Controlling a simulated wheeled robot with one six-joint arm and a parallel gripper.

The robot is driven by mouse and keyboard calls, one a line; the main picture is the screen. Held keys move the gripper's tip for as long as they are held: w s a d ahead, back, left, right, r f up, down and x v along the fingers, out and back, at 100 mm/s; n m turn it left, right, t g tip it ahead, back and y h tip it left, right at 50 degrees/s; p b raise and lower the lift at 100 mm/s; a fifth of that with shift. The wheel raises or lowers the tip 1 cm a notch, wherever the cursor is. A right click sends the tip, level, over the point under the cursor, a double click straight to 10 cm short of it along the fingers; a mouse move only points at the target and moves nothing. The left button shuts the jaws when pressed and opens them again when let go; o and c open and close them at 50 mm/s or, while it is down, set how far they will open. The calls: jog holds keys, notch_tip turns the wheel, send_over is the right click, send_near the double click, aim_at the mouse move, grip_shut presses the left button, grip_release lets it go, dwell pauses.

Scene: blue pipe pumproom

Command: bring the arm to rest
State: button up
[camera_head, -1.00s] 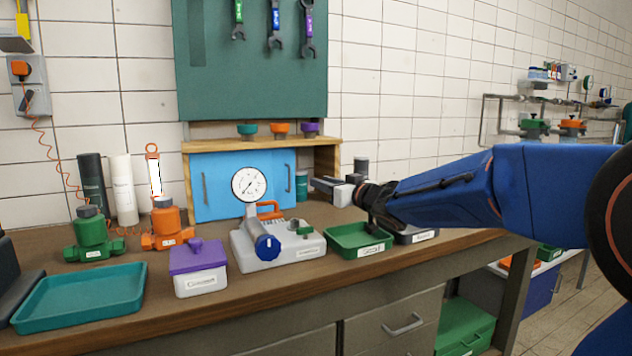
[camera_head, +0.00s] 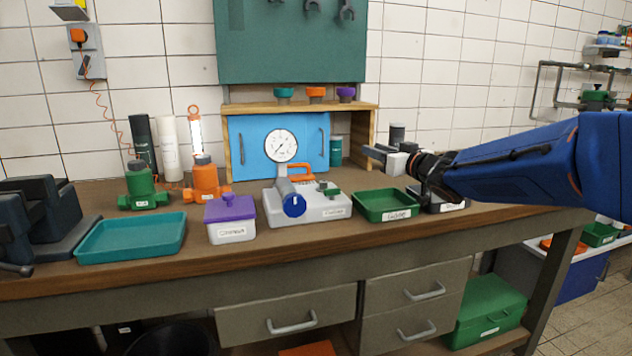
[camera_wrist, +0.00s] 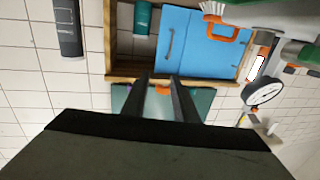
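My gripper (camera_head: 375,151) is at the left end of my blue arm, above the bench and to the right of the blue cabinet. In the wrist view my gripper (camera_wrist: 163,78) shows two dark fingers with a gap between them and nothing held. The fingers point toward the wall side, near the blue cabinet (camera_wrist: 192,45). The arm reaches in from the right edge of the head view.
A grey pump unit with a gauge (camera_head: 322,205), a purple-lidded box (camera_head: 230,229), a teal tray (camera_head: 132,238) and a dark vise (camera_head: 40,215) stand on the bench. A wooden shelf frame (camera_head: 350,106) surrounds the blue cabinet. Open space lies above the bench front.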

jog(key=s+d+f+m+h, duration=0.1)
jog(key=s+d+h, duration=0.1)
jog(key=d, duration=0.1)
jog(key=s+d+f+m+h, duration=0.1)
jog(key=s+d+h, duration=0.1)
jog(key=s+d, duration=0.1)
jog(key=s+d+f+m+h, duration=0.1)
jog(key=s+d+h, duration=0.1)
jog(key=s+d, duration=0.1)
jog(key=shift+f+m+h, duration=0.3)
jog(key=s+d+f+m+g+h, duration=0.1)
jog(key=s+d+f+g+h, duration=0.15)
jog(key=s+f, duration=0.65)
jog(key=s+d+f+m+g+h, duration=0.1)
jog(key=s+d+f+g, duration=0.3)
jog(key=s, duration=0.9)
jog(key=s+a+f+g+y, duration=0.1)
jog(key=s+a+f+g, duration=0.1)
jog(key=s+f, duration=0.3)
jog(key=s+a+f+g+y, duration=0.1)
jog(key=s+f, duration=0.4)
jog(key=s, duration=0.5)
jog(key=shift+s+a+g, duration=0.25)
jog(key=shift+a+g, duration=0.25)
jog(key=shift+g, duration=0.35)
